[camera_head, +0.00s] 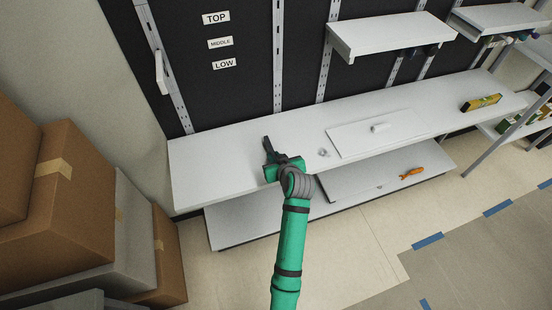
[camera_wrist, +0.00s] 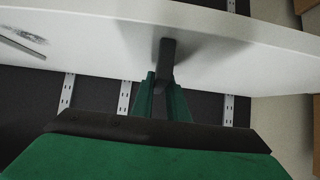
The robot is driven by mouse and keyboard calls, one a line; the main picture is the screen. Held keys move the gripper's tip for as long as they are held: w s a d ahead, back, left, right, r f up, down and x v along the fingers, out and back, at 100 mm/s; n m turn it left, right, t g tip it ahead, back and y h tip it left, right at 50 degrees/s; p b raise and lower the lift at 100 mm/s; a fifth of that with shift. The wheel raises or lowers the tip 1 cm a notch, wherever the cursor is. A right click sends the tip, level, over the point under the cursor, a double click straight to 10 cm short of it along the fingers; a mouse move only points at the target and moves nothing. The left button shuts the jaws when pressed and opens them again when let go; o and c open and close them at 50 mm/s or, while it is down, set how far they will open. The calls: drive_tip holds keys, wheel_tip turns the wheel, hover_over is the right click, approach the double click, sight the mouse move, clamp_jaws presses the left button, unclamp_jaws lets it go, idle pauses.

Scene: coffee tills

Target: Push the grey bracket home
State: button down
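A light grey bracket (camera_head: 160,74) juts from the slotted upright at the left of the dark back panel. I cannot tell how far it is seated in the slots. My gripper (camera_head: 269,148) is over the left half of the long white shelf (camera_head: 210,165), to the right of the bracket, lower and apart from it. In the wrist view its dark fingertips (camera_wrist: 165,62) are together between the green finger parts, with nothing visible held. The bracket is not visible in the wrist view.
Labels TOP, MIDDLE and LOW (camera_head: 220,43) are on the back panel. On the shelf are a small ring (camera_head: 323,153), a white board (camera_head: 350,137) with a white cylinder (camera_head: 380,127), and a yellow level (camera_head: 482,102). An orange tool (camera_head: 411,173) lies below. Boxes (camera_head: 75,190) stand left.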

drive_tip(key=shift+r, duration=2.55)
drive_tip(key=shift+w, duration=0.1)
